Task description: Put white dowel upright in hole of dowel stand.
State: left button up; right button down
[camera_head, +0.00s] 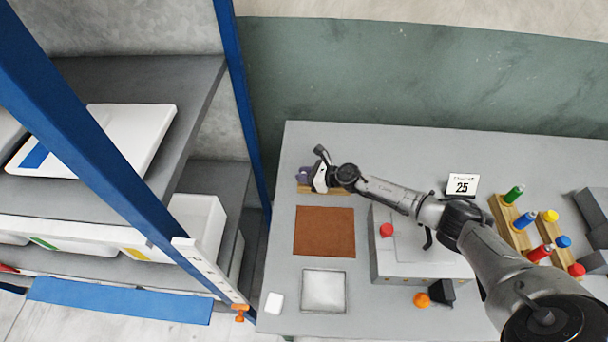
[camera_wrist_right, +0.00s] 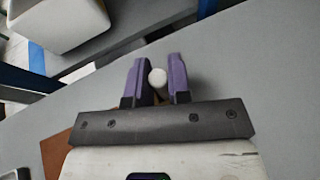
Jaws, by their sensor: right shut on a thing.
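My right gripper (camera_head: 306,174) is over the far left part of the table in the head view. Its purple fingers (camera_wrist_right: 159,80) are shut on the white dowel (camera_wrist_right: 158,77), whose round pale end shows between them in the wrist view. A small wooden block, seemingly the dowel stand (camera_head: 304,189), shows just below the gripper in the head view. The gripper hides much of it, and its hole cannot be seen. I cannot tell whether the dowel's lower end is in the hole. My left gripper is in neither view.
A brown mat (camera_head: 324,232) and a light square tray (camera_head: 324,291) lie in front of the stand. A grey press box (camera_head: 390,262) with a red button is under my arm. Wooden racks of coloured pegs (camera_head: 512,232) stand at right. A blue-framed shelf (camera_head: 232,90) borders the left.

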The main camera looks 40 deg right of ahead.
jog(key=shift+f+b, duration=0.3)
jog(key=shift+f, duration=0.05)
jog(key=c, duration=1.1)
grip_release()
jog(key=shift+c, duration=0.2)
jog(key=shift+o, duration=0.8)
jog(key=v, duration=1.4)
jog(key=shift+w+r, duration=0.1)
jog(key=shift+w, duration=0.05)
